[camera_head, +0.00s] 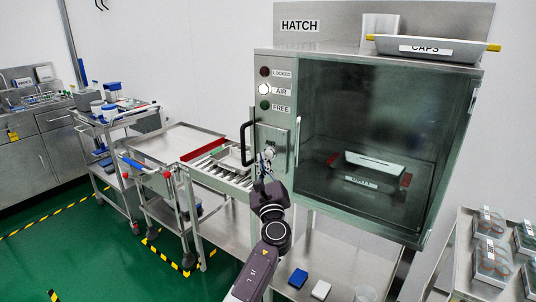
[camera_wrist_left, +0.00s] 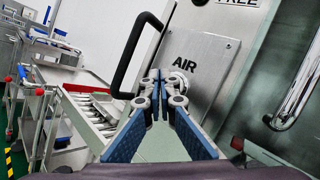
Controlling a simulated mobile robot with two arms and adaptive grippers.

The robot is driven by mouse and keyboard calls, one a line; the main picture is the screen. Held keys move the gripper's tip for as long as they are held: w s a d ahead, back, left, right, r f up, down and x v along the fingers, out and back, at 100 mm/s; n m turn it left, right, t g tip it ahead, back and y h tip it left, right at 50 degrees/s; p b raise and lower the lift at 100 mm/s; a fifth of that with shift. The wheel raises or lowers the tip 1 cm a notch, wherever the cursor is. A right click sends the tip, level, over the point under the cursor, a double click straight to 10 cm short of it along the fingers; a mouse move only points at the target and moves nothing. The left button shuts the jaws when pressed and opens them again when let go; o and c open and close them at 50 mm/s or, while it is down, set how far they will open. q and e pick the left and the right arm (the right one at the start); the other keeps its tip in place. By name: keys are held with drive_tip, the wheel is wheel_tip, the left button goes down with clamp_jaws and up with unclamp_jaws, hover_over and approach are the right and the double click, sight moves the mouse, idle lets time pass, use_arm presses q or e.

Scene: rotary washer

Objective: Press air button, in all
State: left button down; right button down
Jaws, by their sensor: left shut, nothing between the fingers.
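The hatch (camera_head: 390,130) is a steel cabinet with a dark glass door. Its side panel has three lamps, marked LOCKED, AIR and FREE; the AIR lamp (camera_head: 264,89) is white and looks lit. Lower down is a plate marked AIR (camera_wrist_left: 184,64) with a round metal button (camera_wrist_left: 181,82), partly hidden by my gripper in the left wrist view. My left gripper (camera_head: 266,163) is shut and empty, its fingertips at the lower part of this plate. In the left wrist view the fingertips (camera_wrist_left: 154,80) point just left of the button. I cannot tell whether they touch it.
A black handle (camera_head: 246,143) stands out left of the plate, close to my gripper. A roller conveyor (camera_head: 217,170) and a cart (camera_head: 180,143) are at the left. A DIRTY tray (camera_head: 375,163) shows behind the glass. A rack with boxes (camera_head: 461,265) stands at the right.

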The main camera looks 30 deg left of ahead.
use_arm(q)
drive_tip(key=shift+s, duration=0.2)
drive_tip(key=shift+s, duration=0.1)
drive_tip(key=s+p, duration=0.1)
drive_tip(key=s, duration=0.1)
drive_tip(key=s+p, duration=0.1)
drive_tip(key=s, duration=0.1)
drive_tip(key=shift+s+a+p, duration=0.2)
drive_tip(key=shift+s+p, duration=0.1)
drive_tip(key=shift+s, duration=0.1)
idle(0.7)
